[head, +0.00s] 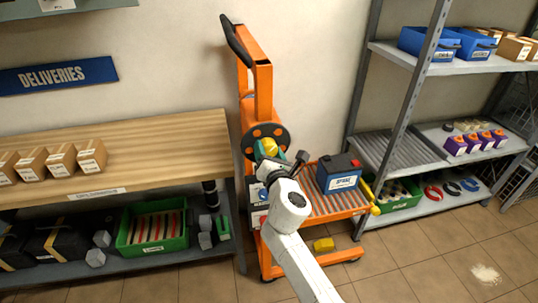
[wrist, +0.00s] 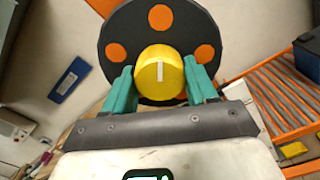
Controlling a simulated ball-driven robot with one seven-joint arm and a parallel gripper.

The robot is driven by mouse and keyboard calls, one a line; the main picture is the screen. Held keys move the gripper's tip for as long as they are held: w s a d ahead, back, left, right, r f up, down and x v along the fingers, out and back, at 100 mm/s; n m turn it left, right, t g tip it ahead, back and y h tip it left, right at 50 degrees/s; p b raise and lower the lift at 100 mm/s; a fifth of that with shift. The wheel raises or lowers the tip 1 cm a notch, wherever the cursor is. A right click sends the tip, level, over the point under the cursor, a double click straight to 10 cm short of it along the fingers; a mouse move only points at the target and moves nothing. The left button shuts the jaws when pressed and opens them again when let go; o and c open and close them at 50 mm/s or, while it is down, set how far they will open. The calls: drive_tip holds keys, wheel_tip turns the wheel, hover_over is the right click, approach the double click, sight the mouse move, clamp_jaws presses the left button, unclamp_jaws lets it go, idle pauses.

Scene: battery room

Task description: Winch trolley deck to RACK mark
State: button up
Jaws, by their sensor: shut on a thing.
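The orange winch trolley (head: 262,95) stands between the wooden bench and the metal rack. Its black winch wheel with orange spots (head: 252,131) faces me, and it also shows in the wrist view (wrist: 138,22). My gripper (head: 266,150) is at the wheel's yellow knob, and its green fingers are shut on the sides of this yellow knob (wrist: 160,70). A white line on the knob's face points up in the wrist view. The trolley's roller deck (head: 325,203) carries a blue battery with a dark top (head: 338,178). I cannot make out a RACK mark.
The metal rack (head: 386,150) at the right has a roller shelf at about mid height, near the deck. The wooden bench (head: 150,128) stands at the left with boxes on it. A yellow block (head: 323,244) lies low by the trolley.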

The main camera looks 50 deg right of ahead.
drive_tip(key=m, duration=0.1)
drive_tip(key=m+b, duration=0.1)
drive_tip(key=m, duration=0.1)
drive_tip(key=shift+f+m, duration=0.2)
drive_tip(key=shift+m, duration=0.1)
drive_tip(key=m+b, duration=0.2)
drive_tip(key=m, duration=0.1)
drive_tip(key=shift+a+m, duration=0.1)
drive_tip(key=shift+m, duration=0.2)
drive_tip(key=m+b, duration=0.2)
drive_tip(key=m, duration=0.1)
drive_tip(key=shift+m, duration=0.4)
drive_tip(key=m+b, duration=0.2)
drive_tip(key=m, duration=0.2)
drive_tip(key=shift+b, duration=0.35)
drive_tip(key=m+b, duration=0.2)
drive_tip(key=m, duration=0.2)
drive_tip(key=m+b, duration=0.3)
drive_tip(key=m, duration=0.1)
drive_tip(key=shift+m, duration=0.3)
drive_tip(key=m+b, duration=0.2)
drive_tip(key=m, duration=0.1)
drive_tip(key=shift+r+m+b, duration=0.1)
drive_tip(key=shift+m+b, duration=0.2)
drive_tip(key=shift+b, duration=0.1)
drive_tip(key=shift+r+m+b, duration=0.2)
drive_tip(key=shift+m+b, duration=0.9)
drive_tip(key=shift+m, duration=0.9)
